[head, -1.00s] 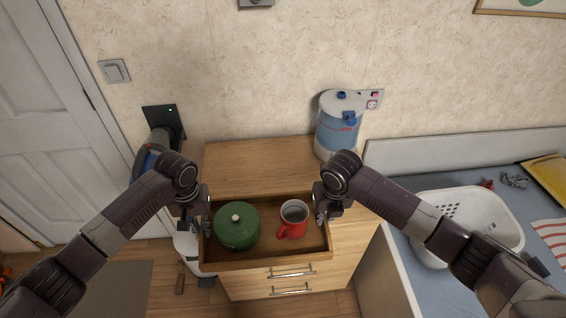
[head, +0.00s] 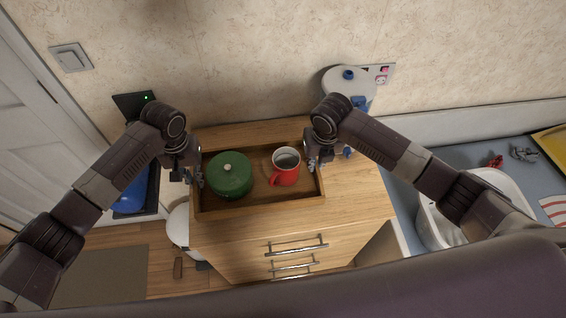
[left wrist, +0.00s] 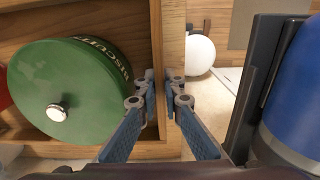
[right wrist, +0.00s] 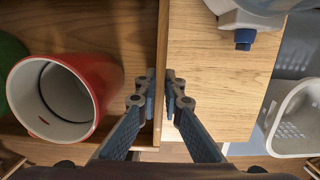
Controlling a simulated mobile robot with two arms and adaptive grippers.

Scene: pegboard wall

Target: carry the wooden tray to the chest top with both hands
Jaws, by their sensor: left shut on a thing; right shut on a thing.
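The wooden tray (head: 262,207) is level over the chest top (head: 355,203), towards its left and middle; I cannot tell whether it touches the top. It holds a green biscuit tin (head: 230,177) with a pale knob and a red mug (head: 286,170), both upright. My left gripper (head: 198,178) is shut on the tray's left wall, which also shows in the left wrist view (left wrist: 156,50). My right gripper (head: 314,164) is shut on the tray's right wall, which shows in the right wrist view (right wrist: 163,40).
A white and blue appliance (head: 347,85) stands at the chest's back right. Bare chest top lies right of the tray. A blue counter (head: 455,157) with a white basket (head: 432,228) is further right. A blue object (head: 130,193) is left of the chest. The wall is behind.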

